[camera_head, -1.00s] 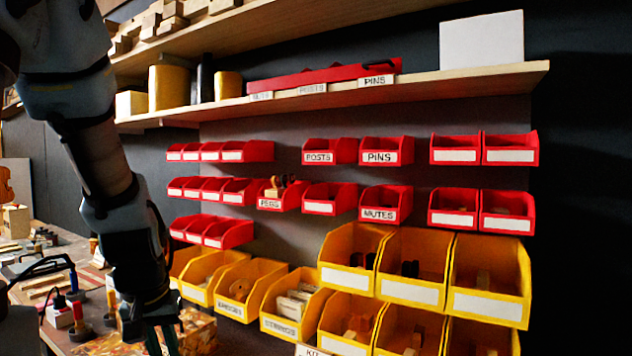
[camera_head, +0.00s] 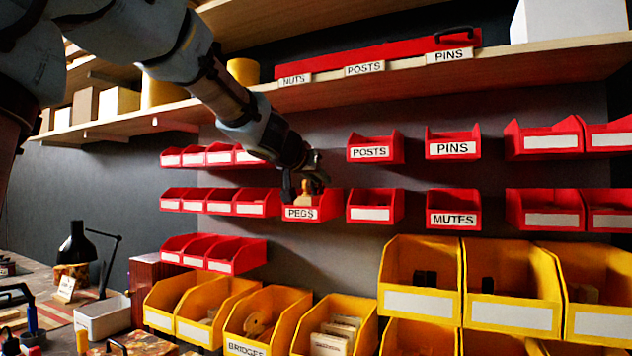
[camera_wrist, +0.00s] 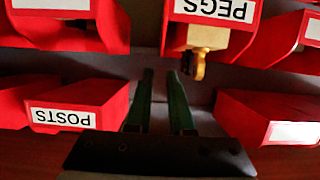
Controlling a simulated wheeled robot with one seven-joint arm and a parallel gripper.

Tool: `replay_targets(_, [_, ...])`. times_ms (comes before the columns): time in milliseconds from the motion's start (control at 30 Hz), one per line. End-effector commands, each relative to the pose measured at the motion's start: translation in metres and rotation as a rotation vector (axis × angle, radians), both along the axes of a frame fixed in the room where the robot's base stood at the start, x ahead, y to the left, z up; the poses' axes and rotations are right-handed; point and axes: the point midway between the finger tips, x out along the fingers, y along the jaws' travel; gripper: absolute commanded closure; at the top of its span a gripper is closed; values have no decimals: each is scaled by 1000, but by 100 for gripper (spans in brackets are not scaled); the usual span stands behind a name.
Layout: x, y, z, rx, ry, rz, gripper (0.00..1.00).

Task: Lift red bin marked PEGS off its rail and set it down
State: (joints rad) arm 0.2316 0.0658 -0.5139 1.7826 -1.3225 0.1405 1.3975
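The red bin marked PEGS (camera_head: 325,208) hangs in the middle red row in the head view, with tan pegs (camera_head: 306,193) standing in it. It also shows upside down at the top of the wrist view (camera_wrist: 181,42). My gripper (camera_head: 303,182) is just in front of and above this bin, partly covering its top. In the wrist view, the two dark green fingers of my gripper (camera_wrist: 160,74) stand apart with nothing between them. They point toward the back panel, and a gap shows between them and the PEGS bin.
A red POSTS bin (camera_head: 375,150) and a PINS bin (camera_head: 453,144) hang in the row above, and a MUTES bin (camera_head: 453,207) to the right. Yellow bins (camera_head: 420,275) stick out below. A wooden shelf (camera_head: 400,84) runs above. A cluttered bench (camera_head: 60,318) lies at lower left.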

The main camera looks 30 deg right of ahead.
Motion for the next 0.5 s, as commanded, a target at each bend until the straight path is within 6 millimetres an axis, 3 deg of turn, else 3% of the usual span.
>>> replay_targets(500, [49, -61, -25, 0, 4, 0, 80])
